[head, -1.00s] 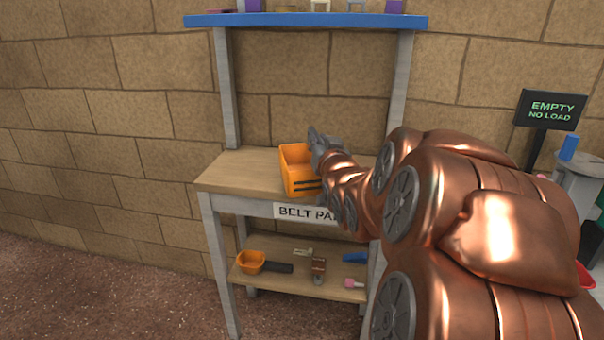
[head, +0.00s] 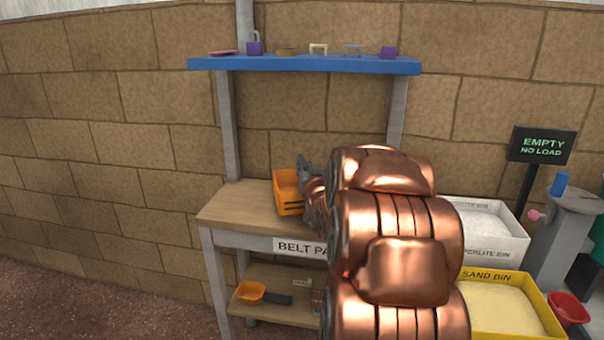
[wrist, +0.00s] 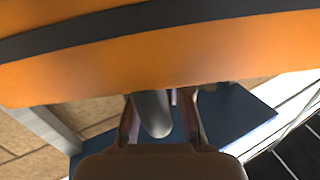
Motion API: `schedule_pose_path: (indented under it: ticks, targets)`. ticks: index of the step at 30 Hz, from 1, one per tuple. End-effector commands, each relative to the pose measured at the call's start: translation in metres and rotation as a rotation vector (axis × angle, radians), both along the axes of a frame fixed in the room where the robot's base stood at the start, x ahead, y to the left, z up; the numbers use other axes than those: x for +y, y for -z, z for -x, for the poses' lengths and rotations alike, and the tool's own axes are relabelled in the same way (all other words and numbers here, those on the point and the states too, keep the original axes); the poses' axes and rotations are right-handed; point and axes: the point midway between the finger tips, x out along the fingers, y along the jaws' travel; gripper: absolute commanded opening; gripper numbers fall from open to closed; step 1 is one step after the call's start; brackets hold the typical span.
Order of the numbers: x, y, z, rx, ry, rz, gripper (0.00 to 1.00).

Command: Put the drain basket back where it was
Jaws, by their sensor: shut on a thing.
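The drain basket appears to be the orange open-topped box (head: 289,192) with dark stripes, at the workbench top in the head view. My gripper (head: 305,166) is at its upper right edge and shut on it. In the wrist view the orange wall (wrist: 150,68) with its dark band fills the top, and my gripper's fingers (wrist: 160,115) meet its lower edge. Whether the basket touches the bench top or hangs just above it I cannot tell. My arm hides the right part of the bench.
The wooden bench top (head: 235,205) is clear at left. A blue shelf (head: 300,64) with small items is above. Right stand a white perlite bin (head: 505,250), a yellow sand bin (head: 545,318) and an EMPTY sign (head: 541,145).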

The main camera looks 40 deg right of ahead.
Motion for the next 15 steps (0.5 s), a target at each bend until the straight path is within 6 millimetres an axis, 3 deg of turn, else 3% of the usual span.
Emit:
schedule_pose_path:
  ticks: [6, 15]
  targets:
    - [-0.015, 0.002, -0.026, 0.000, -0.001, 0.001, 0.00]
    - [-0.022, 0.002, -0.039, -0.004, 0.000, 0.003, 0.00]
